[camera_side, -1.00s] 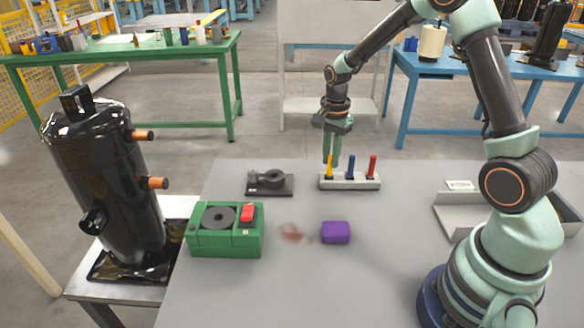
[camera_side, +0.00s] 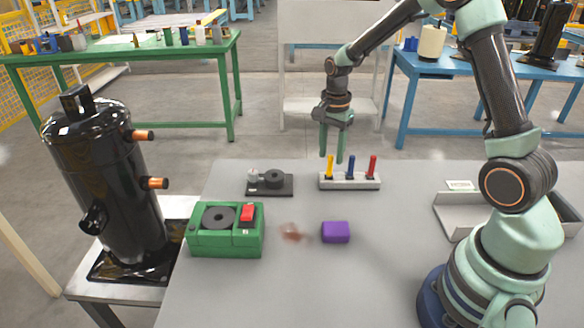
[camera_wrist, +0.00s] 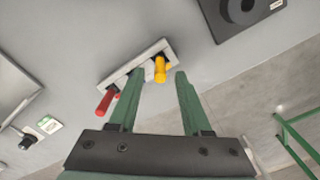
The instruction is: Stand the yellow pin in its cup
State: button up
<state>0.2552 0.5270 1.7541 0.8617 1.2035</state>
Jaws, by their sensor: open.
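The yellow pin (camera_side: 330,167) stands upright at the left end of a light grey rack (camera_side: 349,184). In the wrist view the yellow pin (camera_wrist: 160,69) shows between my finger tips, a little beyond them. My gripper (camera_side: 332,159) is open and empty, its fingers pointing down just above the yellow pin; the open fingers also show in the wrist view (camera_wrist: 155,80). A dark plate (camera_side: 284,191) left of the rack carries a black ring and a small grey piece (camera_side: 253,176), possibly the cup; I cannot tell for sure.
A blue pin (camera_side: 351,166) and a red pin (camera_side: 372,166) stand in the same rack. A green box (camera_side: 225,242) with a red button, a purple block (camera_side: 336,232) and a blurred reddish patch lie nearer. A grey tray (camera_side: 462,222) is at right.

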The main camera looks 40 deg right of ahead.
notch_tip(320, 180, up, 9)
jog(key=s+a+r+n+t, duration=0.5)
jog(key=s+a+n, duration=0.6)
jog(key=n, duration=0.5)
notch_tip(320, 180, up, 3)
jog(key=s, duration=0.2)
jog(key=shift+s+f+n+t, duration=0.15)
jog(key=shift+s+n+t, duration=0.15)
jog(key=shift+n, duration=0.1)
